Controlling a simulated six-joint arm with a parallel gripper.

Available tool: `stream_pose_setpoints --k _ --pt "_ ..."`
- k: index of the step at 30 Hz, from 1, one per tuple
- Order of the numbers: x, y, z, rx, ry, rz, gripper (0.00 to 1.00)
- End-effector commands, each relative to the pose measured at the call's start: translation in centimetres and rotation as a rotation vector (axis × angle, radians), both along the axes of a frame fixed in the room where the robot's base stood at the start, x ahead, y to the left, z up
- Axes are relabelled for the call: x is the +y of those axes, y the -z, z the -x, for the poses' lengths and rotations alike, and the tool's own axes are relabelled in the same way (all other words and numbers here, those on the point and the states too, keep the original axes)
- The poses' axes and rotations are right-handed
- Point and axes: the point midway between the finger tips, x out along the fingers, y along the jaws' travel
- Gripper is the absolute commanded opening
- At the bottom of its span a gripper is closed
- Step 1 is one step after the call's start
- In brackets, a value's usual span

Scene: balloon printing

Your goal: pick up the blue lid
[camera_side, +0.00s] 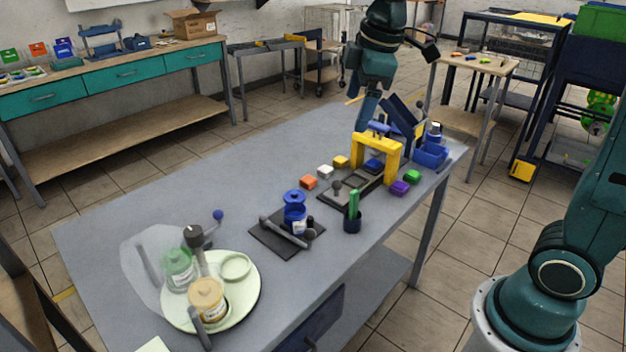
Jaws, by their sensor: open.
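A blue lid (294,197) appears to sit on top of a small blue jar with a white label (295,219). The jar stands on a dark square mat (267,239) near the middle of the grey table. A grey tool with a rounded end lies across the mat in front of the jar. My gripper (369,110) points down, open, behind the yellow frame, up and to the right of the jar and well apart from it. Its fingertips are partly hidden, and I see nothing held.
A yellow arch frame (376,148) stands on a dark plate among several coloured blocks. A dark cup with green sticks (352,216) stands right of the mat. A round pale tray (247,308) with jars is at front left. The table's far left is clear.

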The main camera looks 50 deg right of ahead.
Motion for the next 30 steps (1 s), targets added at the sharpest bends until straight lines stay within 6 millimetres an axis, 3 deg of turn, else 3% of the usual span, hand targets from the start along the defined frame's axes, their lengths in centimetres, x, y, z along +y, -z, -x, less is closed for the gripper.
stream_pose_setpoints --k 14,21,30 --pt "-1.4 5.2 -10.6 0.118 -0.392 0.083 0.86" --pt "-2.2 9.4 -15.1 0.172 -0.594 0.107 0.86" --pt "-3.1 15.5 -19.5 0.230 -0.840 0.119 0.86"
